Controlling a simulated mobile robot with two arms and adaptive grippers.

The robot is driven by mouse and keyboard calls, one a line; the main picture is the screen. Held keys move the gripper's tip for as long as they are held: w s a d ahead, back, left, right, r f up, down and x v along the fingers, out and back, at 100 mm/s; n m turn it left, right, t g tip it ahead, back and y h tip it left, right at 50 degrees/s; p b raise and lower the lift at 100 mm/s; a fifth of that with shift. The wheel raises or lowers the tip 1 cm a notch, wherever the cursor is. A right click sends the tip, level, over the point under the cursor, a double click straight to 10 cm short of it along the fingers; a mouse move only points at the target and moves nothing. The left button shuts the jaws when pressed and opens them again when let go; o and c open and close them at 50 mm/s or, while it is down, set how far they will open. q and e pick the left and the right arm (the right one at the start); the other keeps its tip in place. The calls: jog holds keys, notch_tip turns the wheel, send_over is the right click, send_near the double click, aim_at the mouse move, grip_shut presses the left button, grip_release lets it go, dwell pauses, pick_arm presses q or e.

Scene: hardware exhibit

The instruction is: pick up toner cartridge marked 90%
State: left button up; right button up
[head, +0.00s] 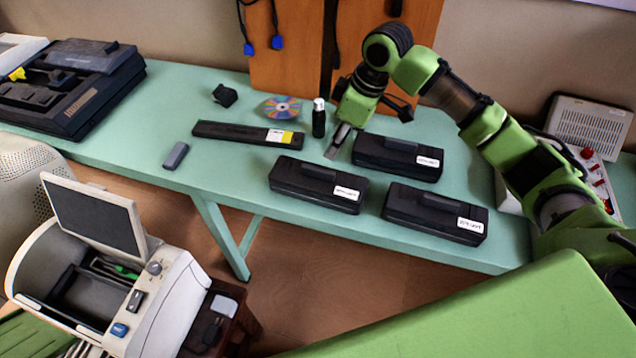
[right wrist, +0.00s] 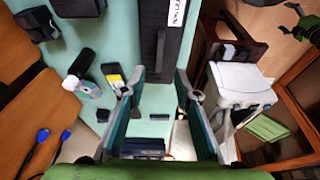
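Three black toner cartridges with white labels lie on the green table: one at the back (head: 385,160), one at the front left (head: 305,188) and one at the front right (head: 425,212). Their label print is too small to read surely. My right gripper (head: 338,143) hangs above the table, just left of the back cartridge and behind the front left one. In the right wrist view its two fingers (right wrist: 160,88) are spread apart with nothing held. A black cartridge (right wrist: 160,45) with a white label lies beyond the fingertips; I cannot tell which one. My left gripper is not in view.
A white box (head: 590,125) stands at the right. The table's front left is clear.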

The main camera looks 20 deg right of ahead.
send_over(319, 169)
jog(key=s+d, duration=0.1)
jog(key=d, duration=0.1)
jog(key=f, duration=0.3)
jog(key=f+p, duration=0.1)
jog(key=f, duration=0.2)
jog(key=shift+s+a, duration=0.15)
jog(key=shift+a, duration=0.05)
jog(key=p+x, duration=0.1)
jog(key=x, duration=0.3)
jog(key=shift+a+f+p, duration=0.1)
jog(key=shift+p, duration=0.2)
jog(key=shift+w+a+f, duration=0.1)
jog(key=shift+w+f, duration=0.1)
jog(key=shift+f, duration=0.3)
grip_shut()
jog(key=shift+w+r, duration=0.1)
